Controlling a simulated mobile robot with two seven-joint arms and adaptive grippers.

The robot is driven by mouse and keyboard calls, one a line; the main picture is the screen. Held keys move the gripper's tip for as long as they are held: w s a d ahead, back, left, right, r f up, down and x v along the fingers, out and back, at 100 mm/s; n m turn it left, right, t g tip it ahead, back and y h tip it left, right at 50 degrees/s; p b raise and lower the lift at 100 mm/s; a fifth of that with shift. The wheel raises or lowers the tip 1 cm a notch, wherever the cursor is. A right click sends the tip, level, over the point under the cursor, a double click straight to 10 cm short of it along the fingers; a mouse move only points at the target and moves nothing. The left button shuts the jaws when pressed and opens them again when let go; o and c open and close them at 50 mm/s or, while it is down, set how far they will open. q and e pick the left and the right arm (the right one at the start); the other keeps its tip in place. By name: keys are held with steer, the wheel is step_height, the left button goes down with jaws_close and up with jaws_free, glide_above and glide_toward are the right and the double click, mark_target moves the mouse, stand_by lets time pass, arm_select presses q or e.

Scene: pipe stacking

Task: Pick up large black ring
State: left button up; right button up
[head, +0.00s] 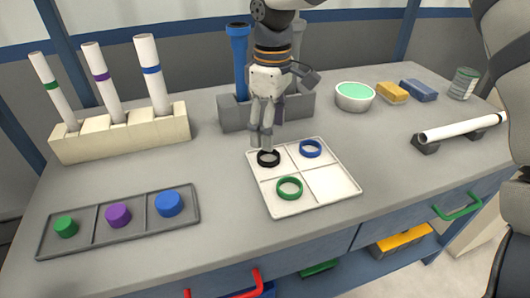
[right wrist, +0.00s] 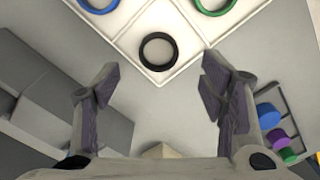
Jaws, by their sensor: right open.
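The black ring (head: 268,158) lies flat in the back left compartment of a white divided tray (head: 335,190). In the right wrist view the black ring (right wrist: 158,51) shows just beyond and between the fingertips. My right gripper (head: 262,142) points down over the tray's back left edge. It also shows in the right wrist view (right wrist: 160,85), with its fingers apart and nothing between them. My left gripper is not in view.
The tray also holds a blue ring (head: 311,148) and a green ring (head: 289,188). A grey tray (head: 92,225) with coloured caps is at the left. A tube rack (head: 120,138) and a grey holder (head: 232,113) stand behind. A white pipe (head: 460,129) lies on supports at the right.

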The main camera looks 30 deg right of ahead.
mark_target(272, 161)
step_height(272, 161, down, 6)
steer(key=shift+s+d+r, duration=0.1)
steer(key=shift+s+d, duration=0.05)
steer(key=shift+f, duration=0.45)
steer(key=c, duration=0.9)
